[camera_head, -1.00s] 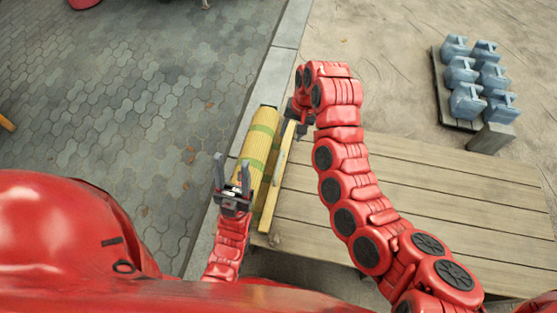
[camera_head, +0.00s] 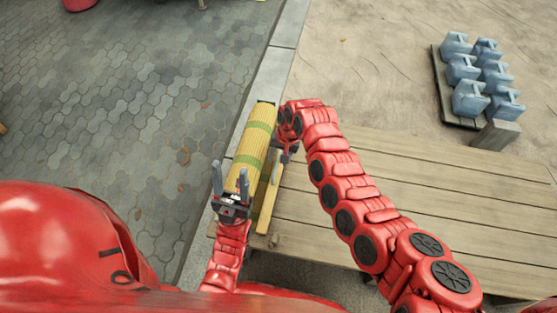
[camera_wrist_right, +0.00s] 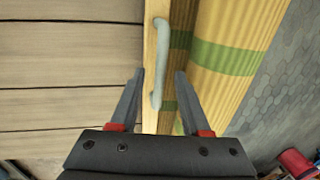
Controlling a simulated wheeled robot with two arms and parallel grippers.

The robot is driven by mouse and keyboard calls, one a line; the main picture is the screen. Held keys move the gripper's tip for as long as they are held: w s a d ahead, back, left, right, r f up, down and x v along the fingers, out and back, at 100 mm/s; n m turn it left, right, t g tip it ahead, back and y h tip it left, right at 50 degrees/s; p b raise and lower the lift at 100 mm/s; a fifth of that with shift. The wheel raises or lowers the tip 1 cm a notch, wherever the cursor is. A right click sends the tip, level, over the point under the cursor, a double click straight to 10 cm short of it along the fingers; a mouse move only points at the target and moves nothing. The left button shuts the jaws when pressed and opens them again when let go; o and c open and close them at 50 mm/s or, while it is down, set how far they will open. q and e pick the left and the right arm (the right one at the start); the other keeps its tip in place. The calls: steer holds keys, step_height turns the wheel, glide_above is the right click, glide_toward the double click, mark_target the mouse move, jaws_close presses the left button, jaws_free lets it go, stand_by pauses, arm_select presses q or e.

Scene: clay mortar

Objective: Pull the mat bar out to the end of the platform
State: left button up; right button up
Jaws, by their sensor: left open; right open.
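The mat bar (camera_head: 267,207) is a long pale wooden strip at the platform's left edge, beside a yellow rolled mat (camera_head: 256,140) with green bands. In the right wrist view the bar (camera_wrist_right: 150,40) carries a pale handle (camera_wrist_right: 160,60). My right gripper (camera_wrist_right: 159,72) is open, with one finger on each side of the handle's near end; I cannot tell whether they touch it. In the head view this gripper (camera_head: 288,155) is partly hidden by its arm. My left gripper (camera_head: 230,167) is open and empty, over the near end of the mat.
The wooden platform (camera_head: 400,190) extends to the right with clear planks. Several blue-grey weights (camera_head: 470,98) sit on a pallet (camera_head: 439,85) at the upper right. Grey paving (camera_head: 130,120) lies left of a stone kerb (camera_head: 275,65).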

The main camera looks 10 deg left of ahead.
steer(key=shift+f, duration=0.2)
jaws_close()
stand_by(1.4)
